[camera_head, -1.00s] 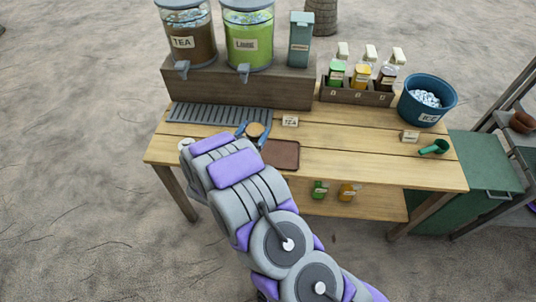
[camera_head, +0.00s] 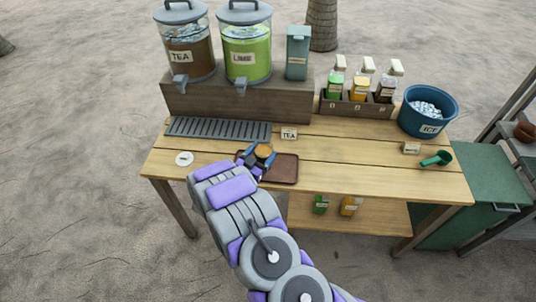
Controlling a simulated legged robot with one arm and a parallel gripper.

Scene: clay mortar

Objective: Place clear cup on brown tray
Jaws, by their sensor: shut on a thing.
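My gripper (camera_head: 257,159) is at the left part of the brown tray (camera_head: 284,170), which lies on the wooden table. The jaws are shut on the clear cup (camera_head: 264,151), whose brownish-orange contents show between the blue fingers. The cup is above or at the tray's upper left edge; I cannot tell whether its base touches the tray. My arm and the fingers hide the cup's lower part and the tray's left end. The right part of the tray is bare.
A slotted drip tray (camera_head: 218,129) lies behind, below the tea dispenser (camera_head: 188,50) and lime dispenser (camera_head: 246,50). A small TEA sign (camera_head: 289,134) stands behind the brown tray. A white disc (camera_head: 184,158) lies at left. The ice bucket (camera_head: 428,112) and green scoop (camera_head: 436,159) are at right.

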